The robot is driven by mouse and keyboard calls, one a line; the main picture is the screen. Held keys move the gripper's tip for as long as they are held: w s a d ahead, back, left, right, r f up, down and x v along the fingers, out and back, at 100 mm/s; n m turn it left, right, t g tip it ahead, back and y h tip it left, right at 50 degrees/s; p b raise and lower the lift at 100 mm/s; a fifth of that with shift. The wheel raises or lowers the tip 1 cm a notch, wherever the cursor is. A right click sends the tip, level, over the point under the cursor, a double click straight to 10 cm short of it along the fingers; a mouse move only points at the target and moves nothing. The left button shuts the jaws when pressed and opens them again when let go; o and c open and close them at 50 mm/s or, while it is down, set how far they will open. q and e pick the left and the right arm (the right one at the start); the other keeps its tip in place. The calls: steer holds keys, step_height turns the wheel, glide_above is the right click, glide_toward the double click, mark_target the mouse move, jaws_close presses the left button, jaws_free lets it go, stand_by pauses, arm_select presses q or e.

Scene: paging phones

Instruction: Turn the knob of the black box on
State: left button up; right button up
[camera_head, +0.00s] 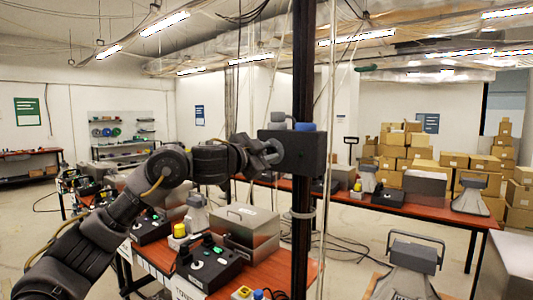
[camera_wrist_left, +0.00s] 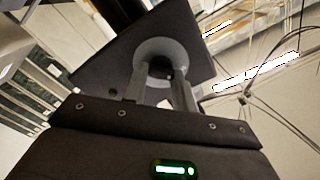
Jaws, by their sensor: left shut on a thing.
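The black box (camera_head: 305,152) is fixed to a dark upright post at the middle of the head view. It also fills the upper middle of the left wrist view (camera_wrist_left: 105,62). Its knob (camera_wrist_left: 163,50) is a grey round piece on the face toward my gripper. My left gripper (camera_head: 268,152) reaches the box's left side from the left, and its two fingers are shut around the knob in the wrist view. The fingers partly hide the knob, and I cannot tell its setting. My right gripper is not in view.
The dark post (camera_head: 303,80) rises beside hanging cables. Below stands a red-topped table (camera_head: 275,272) with a grey metal case (camera_head: 247,232) and a black control box (camera_head: 208,264). Another long table (camera_head: 425,212) is behind. Cardboard boxes (camera_head: 420,152) are stacked at the back right.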

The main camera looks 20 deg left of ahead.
arm_select(q)
steer(key=m+b, duration=0.1)
steer(key=m, duration=0.1)
steer(key=m+b, duration=0.1)
steer(key=m, duration=0.1)
steer(key=shift+d+f, duration=0.1)
steer(key=shift+f, duration=0.1)
steer(key=m+b, duration=0.1)
steer(key=m, duration=0.3)
steer(key=shift+m+b, duration=0.35)
steer(key=shift+m, duration=0.05)
steer(key=shift+f+m+b, duration=0.2)
steer(key=shift+m+b, duration=1)
steer(key=shift+m, duration=3.3)
steer(key=o, duration=1)
